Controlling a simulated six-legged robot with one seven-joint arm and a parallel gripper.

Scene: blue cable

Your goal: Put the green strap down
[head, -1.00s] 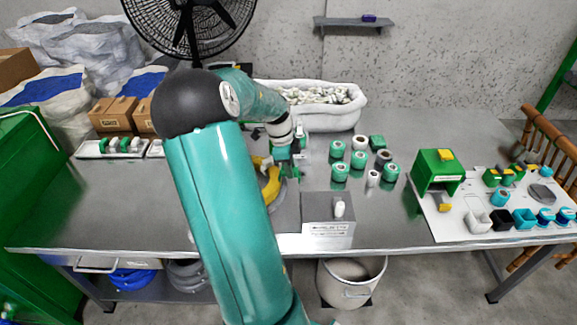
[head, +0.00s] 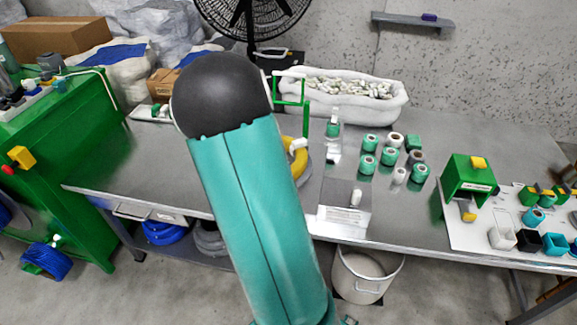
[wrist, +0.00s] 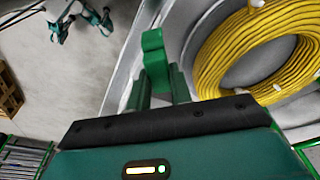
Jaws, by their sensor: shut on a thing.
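The green strap (wrist: 154,50) shows in the wrist view as a short, notched green piece standing up between the fingers. My gripper (wrist: 157,80) is shut on its lower part. A yellow cable coil (wrist: 225,75) lies to the right of the strap in the wrist view, with a gap between them. In the head view, my gripper and the strap cannot be made out; my arm's black elbow and teal link cover that area. A yellow coil (head: 297,155) shows partly beside my arm on the metal table (head: 240,150).
A white bin (head: 345,100) of small parts and a green frame (head: 290,95) are at the back. A green cabinet (head: 60,150) stands at left.

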